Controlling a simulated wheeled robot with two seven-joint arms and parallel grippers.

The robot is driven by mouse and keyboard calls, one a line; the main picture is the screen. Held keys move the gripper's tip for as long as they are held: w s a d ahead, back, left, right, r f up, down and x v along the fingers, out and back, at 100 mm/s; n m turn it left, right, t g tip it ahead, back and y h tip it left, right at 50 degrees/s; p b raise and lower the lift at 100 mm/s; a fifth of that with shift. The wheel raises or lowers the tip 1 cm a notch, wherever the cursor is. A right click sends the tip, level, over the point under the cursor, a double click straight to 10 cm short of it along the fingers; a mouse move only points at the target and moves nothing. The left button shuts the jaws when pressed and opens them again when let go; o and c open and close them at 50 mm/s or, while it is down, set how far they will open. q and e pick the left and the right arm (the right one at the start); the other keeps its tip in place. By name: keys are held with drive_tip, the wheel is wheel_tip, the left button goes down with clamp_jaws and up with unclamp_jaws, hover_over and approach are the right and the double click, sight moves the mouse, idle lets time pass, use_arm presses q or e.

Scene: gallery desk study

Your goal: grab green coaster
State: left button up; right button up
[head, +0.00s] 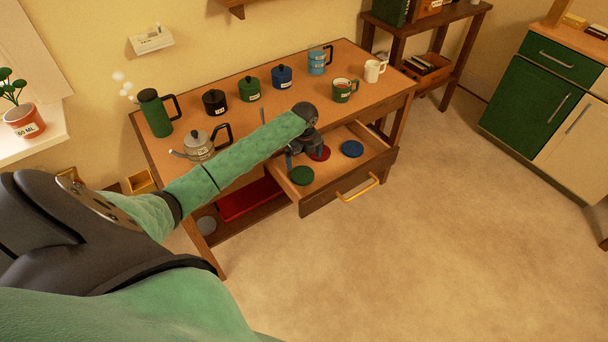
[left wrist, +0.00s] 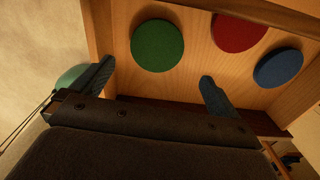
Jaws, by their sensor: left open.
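The green coaster (head: 302,175) is a round flat disc lying in the left part of the open desk drawer (head: 334,190). A red coaster (head: 320,153) and a blue coaster (head: 352,148) lie to its right in the same drawer. My left gripper (head: 299,160) is over the drawer, just behind the green coaster in the head view, and partly covers the red one. In the left wrist view the green coaster (left wrist: 157,45) lies ahead of the gap between the open fingers (left wrist: 155,82), apart from both. Nothing is between the fingers. My right gripper is not in view.
The desk (head: 236,122) holds a grey kettle (head: 199,146), a green flask (head: 156,113), lidded pots and several mugs. The drawer has a yellow handle (head: 357,188). A red tray (head: 247,199) lies on the shelf below. The floor in front is clear.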

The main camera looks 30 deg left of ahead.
sight(302, 174)
use_arm(q)
drive_tip(key=m, duration=0.2)
drive_tip(key=shift+s+r+m, duration=0.1)
drive_tip(key=shift+s+m, duration=0.05)
drive_tip(key=shift+m, duration=0.65)
drive_tip(key=shift+f+p, duration=0.45)
drive_tip(key=shift+f, duration=0.85)
drive_tip(key=f, duration=0.1)
drive_tip(key=f+p, duration=0.2)
drive_tip(key=shift+a+f, duration=0.25)
drive_tip(key=shift+f, duration=0.9)
drive_tip(key=c, duration=0.9)
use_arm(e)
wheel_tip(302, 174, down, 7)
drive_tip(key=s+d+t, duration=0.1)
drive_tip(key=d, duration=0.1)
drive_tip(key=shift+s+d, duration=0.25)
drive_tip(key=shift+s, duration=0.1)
